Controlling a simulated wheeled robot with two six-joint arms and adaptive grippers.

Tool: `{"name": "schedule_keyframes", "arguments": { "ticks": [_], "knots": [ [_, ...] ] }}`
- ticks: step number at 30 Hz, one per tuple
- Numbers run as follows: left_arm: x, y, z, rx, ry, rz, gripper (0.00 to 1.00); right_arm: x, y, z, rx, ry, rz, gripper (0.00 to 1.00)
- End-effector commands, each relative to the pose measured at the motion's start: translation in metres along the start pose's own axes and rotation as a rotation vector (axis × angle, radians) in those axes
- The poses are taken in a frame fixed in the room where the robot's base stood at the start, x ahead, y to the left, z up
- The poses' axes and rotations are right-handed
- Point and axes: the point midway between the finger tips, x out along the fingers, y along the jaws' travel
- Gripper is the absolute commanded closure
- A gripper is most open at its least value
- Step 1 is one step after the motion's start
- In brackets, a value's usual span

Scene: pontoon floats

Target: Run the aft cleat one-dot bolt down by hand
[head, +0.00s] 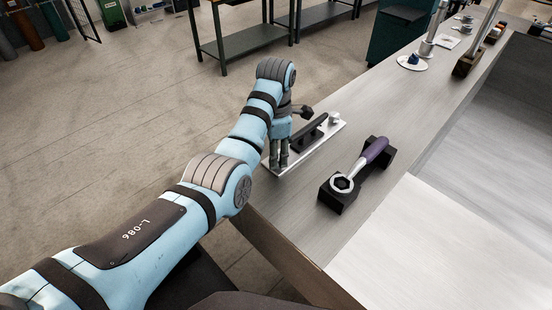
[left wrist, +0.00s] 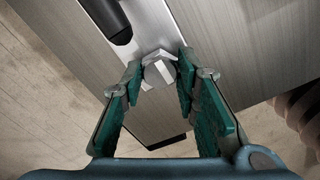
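The aft cleat is likely the dark bar (head: 309,136) on a pale metal plate (head: 327,132) near the bench's left edge. Its rounded dark end (left wrist: 108,18) and the plate (left wrist: 150,22) also show in the left wrist view. A silvery hex-headed bolt (left wrist: 159,72) sits at the plate's near end; no dot mark is readable on it. My left gripper (head: 278,163) points down over that end. In the left wrist view its fingers (left wrist: 161,68) close against both sides of the bolt head. Another pale bolt (head: 334,118) stands at the plate's far end. My right gripper is out of view.
A purple-handled ring wrench (head: 372,153) lies on a black holder (head: 330,196) right of the cleat. The grey bench top (head: 375,98) between is clear.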

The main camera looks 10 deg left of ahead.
Motion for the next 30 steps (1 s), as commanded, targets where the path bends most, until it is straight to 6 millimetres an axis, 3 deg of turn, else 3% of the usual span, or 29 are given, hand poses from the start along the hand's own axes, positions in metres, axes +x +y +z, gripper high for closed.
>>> {"name": "schedule_keyframes", "arguments": {
  "ticks": [5, 9, 13, 25, 30],
  "knots": [
    [0.0006, 0.0000, -0.0001, 0.138, 0.000, 0.000, 0.96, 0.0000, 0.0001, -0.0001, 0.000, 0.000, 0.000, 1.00],
    [0.0012, 0.0000, -0.0001, 0.599, 0.000, 0.000, 0.96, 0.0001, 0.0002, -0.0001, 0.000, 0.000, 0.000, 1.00],
    [0.0016, 0.0000, -0.0002, 0.952, 0.000, -0.001, 0.96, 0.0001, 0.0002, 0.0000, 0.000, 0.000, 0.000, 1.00],
    [0.0019, -0.0001, -0.0003, 1.145, 0.001, -0.001, 0.96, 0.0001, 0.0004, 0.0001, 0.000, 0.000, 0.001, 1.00],
    [0.0025, -0.0001, -0.0003, 1.680, 0.000, -0.002, 0.96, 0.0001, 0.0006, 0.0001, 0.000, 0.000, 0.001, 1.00]
  ]
}}
